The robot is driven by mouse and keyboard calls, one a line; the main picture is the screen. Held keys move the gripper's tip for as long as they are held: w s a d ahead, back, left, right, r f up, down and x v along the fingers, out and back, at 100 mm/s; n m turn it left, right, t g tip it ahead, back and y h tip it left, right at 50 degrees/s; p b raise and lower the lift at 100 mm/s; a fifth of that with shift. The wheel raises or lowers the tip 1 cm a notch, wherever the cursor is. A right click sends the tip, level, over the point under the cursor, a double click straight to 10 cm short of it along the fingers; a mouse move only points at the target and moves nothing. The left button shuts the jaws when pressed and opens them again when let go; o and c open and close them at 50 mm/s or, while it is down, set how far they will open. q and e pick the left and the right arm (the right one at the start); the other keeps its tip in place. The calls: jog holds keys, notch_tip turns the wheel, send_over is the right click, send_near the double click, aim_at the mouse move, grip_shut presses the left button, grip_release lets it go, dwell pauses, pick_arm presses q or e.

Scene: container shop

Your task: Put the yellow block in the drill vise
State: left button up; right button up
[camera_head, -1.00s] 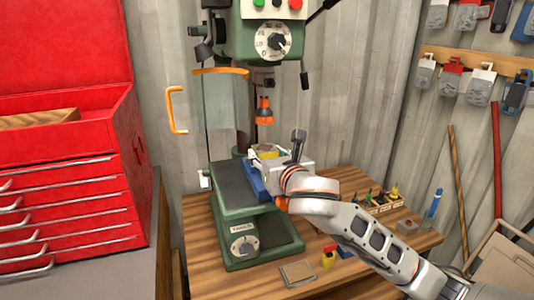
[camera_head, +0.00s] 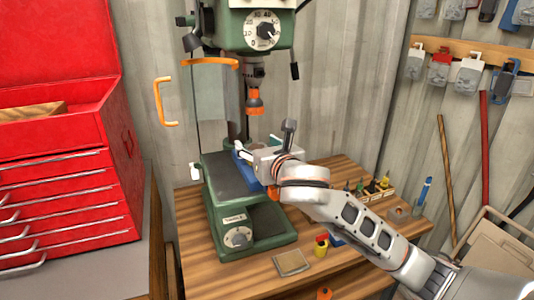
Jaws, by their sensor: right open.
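The drill vise (camera_head: 242,168) shows as a blue base with pale metal parts on the green drill press table (camera_head: 226,176). My right gripper (camera_head: 262,156) is at the vise, its arm coming in from the right. It is open, though its fingertips are partly hidden by its own body. I cannot make out the yellow block now; the gripper and wrist cover most of the vise, so I cannot tell how the block sits there. My left gripper is not in view.
The drill chuck (camera_head: 254,101) hangs above the vise, with an orange-framed guard (camera_head: 209,62) at its left. A small yellow and red item (camera_head: 321,245) and a flat plate (camera_head: 292,263) lie on the wooden bench (camera_head: 188,235). A red tool cabinet (camera_head: 70,160) stands at left.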

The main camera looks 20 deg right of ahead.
jog(key=shift+s+d+r, duration=0.1)
jog(key=shift+s+r, duration=0.25)
jog(key=shift+s, duration=1.65)
jog(key=shift+s+d+r, duration=0.1)
jog(key=shift+s+r, duration=0.3)
jog(key=shift+s, duration=1.55)
jog(key=shift+s+r, duration=0.35)
jog(key=shift+s, duration=1.65)
